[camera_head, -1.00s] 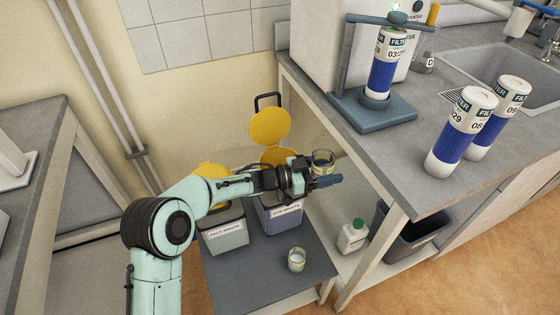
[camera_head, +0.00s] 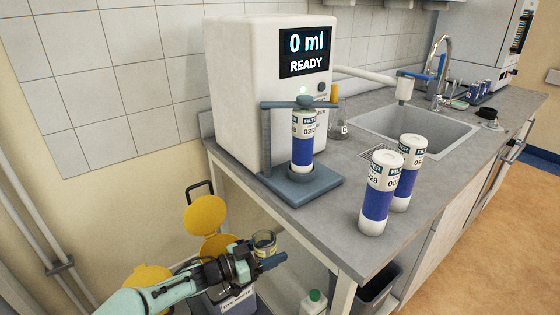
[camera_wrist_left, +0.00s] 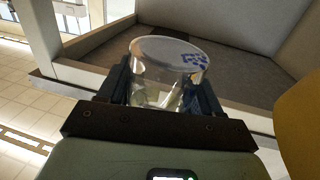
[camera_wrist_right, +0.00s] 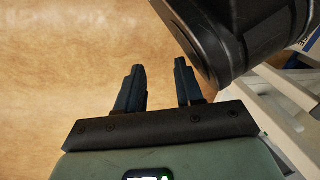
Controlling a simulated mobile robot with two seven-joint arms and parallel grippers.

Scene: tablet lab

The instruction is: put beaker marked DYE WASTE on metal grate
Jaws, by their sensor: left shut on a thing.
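My left gripper (camera_head: 266,262) is shut on a small clear glass beaker (camera_head: 263,242), held above the yellow-lidded bins and below counter level. In the left wrist view the beaker (camera_wrist_left: 168,72) sits between the fingers, with blue marks near its rim; I cannot read a DYE WASTE mark on it. My right gripper (camera_wrist_right: 160,88) is open and empty over the brown floor, outside the head view.
Two filter cartridges (camera_head: 379,195) stand near the counter's front edge. A filter holder (camera_head: 300,185) stands before the white machine (camera_head: 235,75) reading "0 ml READY". A glass vessel (camera_head: 340,120) labelled "D" stands behind. A bin (camera_head: 232,300) labelled DYE WASTE is below the left gripper.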

